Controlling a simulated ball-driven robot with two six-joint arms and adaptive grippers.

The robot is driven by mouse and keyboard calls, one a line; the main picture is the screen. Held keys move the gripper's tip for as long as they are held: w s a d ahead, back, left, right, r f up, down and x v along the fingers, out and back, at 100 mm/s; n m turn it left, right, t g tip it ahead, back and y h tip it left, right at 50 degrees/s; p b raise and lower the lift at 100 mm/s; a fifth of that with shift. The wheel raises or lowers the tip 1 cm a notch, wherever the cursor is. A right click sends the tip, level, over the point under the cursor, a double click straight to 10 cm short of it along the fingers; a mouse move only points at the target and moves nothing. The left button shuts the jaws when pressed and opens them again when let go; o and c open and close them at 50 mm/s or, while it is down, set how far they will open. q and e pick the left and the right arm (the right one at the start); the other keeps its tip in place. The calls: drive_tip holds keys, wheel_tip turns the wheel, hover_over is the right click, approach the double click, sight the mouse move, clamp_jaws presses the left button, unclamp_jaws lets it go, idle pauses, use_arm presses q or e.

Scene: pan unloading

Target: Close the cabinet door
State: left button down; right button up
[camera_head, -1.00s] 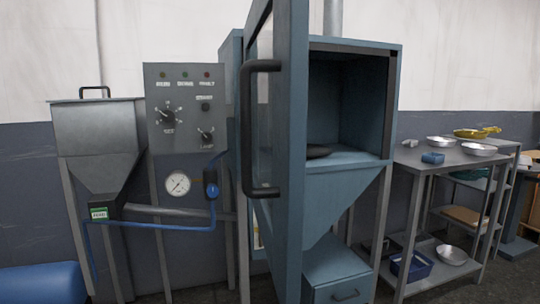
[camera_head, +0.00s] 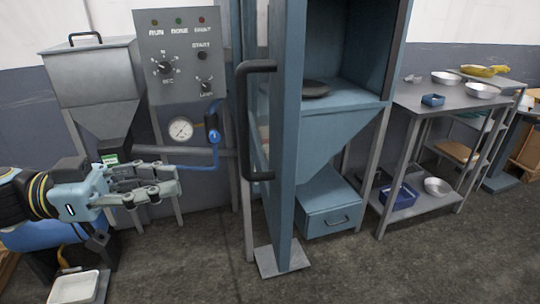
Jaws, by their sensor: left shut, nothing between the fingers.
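The blue-grey cabinet (camera_head: 345,127) stands in the middle with its front open. Its door (camera_head: 287,150) is swung out towards me and shows nearly edge-on. A dark bar handle (camera_head: 243,120) is on the door's left face. A dark round pan (camera_head: 314,88) sits on the floor of the cabinet's compartment. My left gripper (camera_head: 178,180) is at the left, shut and empty, pointing right. In the picture it is left of the door handle and apart from it. My right gripper is out of view.
A control panel (camera_head: 183,55) with knobs and a hopper (camera_head: 95,80) stand behind my left gripper. A metal table (camera_head: 425,105) with bowls is at the right. A light tray (camera_head: 75,287) is at the lower left. The floor (camera_head: 360,275) before the cabinet is clear.

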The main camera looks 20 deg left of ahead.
sight(280, 174)
use_arm(q)
drive_tip(key=p+x, duration=0.3)
drive_tip(key=x, duration=1)
drive_tip(key=shift+w, duration=0.15)
drive_tip(key=shift+w+d, duration=0.15)
drive_tip(key=shift+d, duration=0.1)
